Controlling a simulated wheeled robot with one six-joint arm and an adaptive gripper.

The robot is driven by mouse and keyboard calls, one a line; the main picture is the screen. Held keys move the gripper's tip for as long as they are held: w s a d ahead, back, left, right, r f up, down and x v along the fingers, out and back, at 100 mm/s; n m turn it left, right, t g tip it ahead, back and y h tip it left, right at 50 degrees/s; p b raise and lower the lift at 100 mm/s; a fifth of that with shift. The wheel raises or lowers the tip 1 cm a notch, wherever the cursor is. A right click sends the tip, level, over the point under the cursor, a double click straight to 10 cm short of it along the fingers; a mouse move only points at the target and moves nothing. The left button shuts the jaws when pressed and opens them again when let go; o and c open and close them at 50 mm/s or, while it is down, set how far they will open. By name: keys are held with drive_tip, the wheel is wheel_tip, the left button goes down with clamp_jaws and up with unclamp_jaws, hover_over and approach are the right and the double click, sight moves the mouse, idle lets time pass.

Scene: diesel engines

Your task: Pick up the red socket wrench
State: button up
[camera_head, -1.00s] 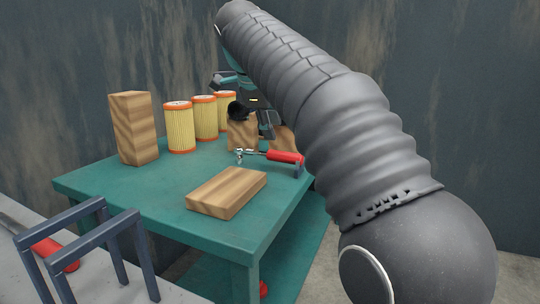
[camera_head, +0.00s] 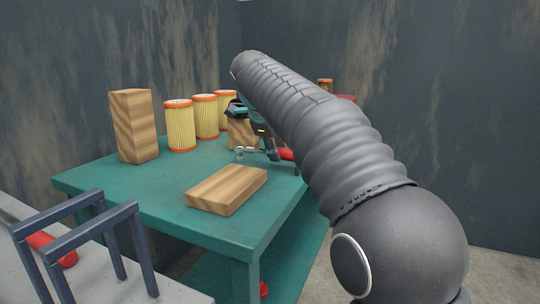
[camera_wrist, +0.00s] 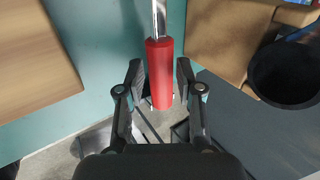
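The red socket wrench (camera_head: 287,154) lies near the right edge of the teal table (camera_head: 160,190), its silver head (camera_head: 244,152) pointing left. In the wrist view its red handle (camera_wrist: 160,72) runs between my fingertips, with the silver shaft leading away at the top. My gripper (camera_wrist: 160,76) is open, one finger on each side of the handle, with a visible gap on both sides. In the head view my gripper (camera_head: 271,150) is low over the wrench and hides part of the handle.
A flat wooden block (camera_head: 227,190) lies in front of the wrench. Behind stand an upright wooden block (camera_head: 134,125), yellow-orange filters (camera_head: 180,126) and another wooden block (camera_head: 240,133). A dark blue rack (camera_head: 90,238) and another red handle (camera_head: 50,248) are front left.

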drive_tip(key=x, duration=0.3)
drive_tip(key=shift+w+f, duration=0.1)
drive_tip(key=shift+f, duration=0.05)
clamp_jaws()
